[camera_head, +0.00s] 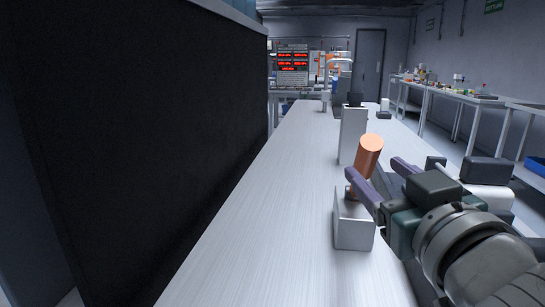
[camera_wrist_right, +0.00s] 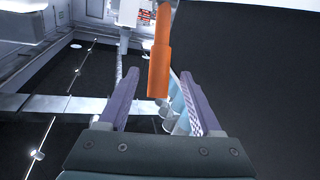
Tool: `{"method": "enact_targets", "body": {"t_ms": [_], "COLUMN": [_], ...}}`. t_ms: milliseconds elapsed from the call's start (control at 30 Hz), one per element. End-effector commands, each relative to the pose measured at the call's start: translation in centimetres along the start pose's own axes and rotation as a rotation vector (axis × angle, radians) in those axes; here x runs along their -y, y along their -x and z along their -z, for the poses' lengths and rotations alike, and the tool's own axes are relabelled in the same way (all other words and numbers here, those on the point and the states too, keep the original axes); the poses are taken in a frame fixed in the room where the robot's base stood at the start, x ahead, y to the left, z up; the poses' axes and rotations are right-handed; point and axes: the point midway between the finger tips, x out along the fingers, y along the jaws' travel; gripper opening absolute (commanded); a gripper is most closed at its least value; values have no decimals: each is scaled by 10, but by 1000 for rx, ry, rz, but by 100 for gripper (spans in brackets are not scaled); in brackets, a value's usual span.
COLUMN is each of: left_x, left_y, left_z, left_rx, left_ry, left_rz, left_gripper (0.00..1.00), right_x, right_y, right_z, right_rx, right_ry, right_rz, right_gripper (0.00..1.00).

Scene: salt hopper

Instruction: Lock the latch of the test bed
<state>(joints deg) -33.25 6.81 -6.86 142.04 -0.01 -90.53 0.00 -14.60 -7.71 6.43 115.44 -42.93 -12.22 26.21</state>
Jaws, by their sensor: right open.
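The test bed shows in the head view as a low grey block (camera_head: 353,228) with a taller light-grey upright (camera_head: 352,137) behind it. An orange cylindrical handle (camera_head: 368,158), apparently the latch, rises tilted above the block. My right gripper (camera_head: 373,170) is open, with one purple finger on each side of the handle. In the right wrist view the orange handle (camera_wrist_right: 161,55) reaches between the open fingers (camera_wrist_right: 158,80), with gaps visible at both sides. The latch's joint is largely hidden by the near finger. My left gripper is out of view.
A long brushed-metal table (camera_head: 265,225) runs away from me, clear left of the block. A large dark panel (camera_head: 140,130) stands along its left side. Red-lit displays (camera_head: 292,62) stand at the far end. Side benches (camera_head: 470,97) with small items line the right wall.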

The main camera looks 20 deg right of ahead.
Motion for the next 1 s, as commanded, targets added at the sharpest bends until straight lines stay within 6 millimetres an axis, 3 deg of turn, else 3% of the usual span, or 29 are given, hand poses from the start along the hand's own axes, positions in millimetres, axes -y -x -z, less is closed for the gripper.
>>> {"method": "enact_targets", "body": {"t_ms": [200, 400, 800, 1000], "left_x": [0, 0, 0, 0], "left_y": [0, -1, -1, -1], "left_z": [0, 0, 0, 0], "left_rx": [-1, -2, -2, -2], "left_ry": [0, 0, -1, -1], "left_rz": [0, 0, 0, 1], "left_gripper": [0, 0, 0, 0], "right_x": [0, 0, -1, 0], "right_y": [-42, -69, -78, -78], "right_z": [1, 0, 0, 0], "right_rx": [-2, 1, 3, 3], "right_ry": [2, 0, 0, 0], "right_rz": [-1, -1, -1, -1], "right_gripper": [66, 66, 66, 44]}}
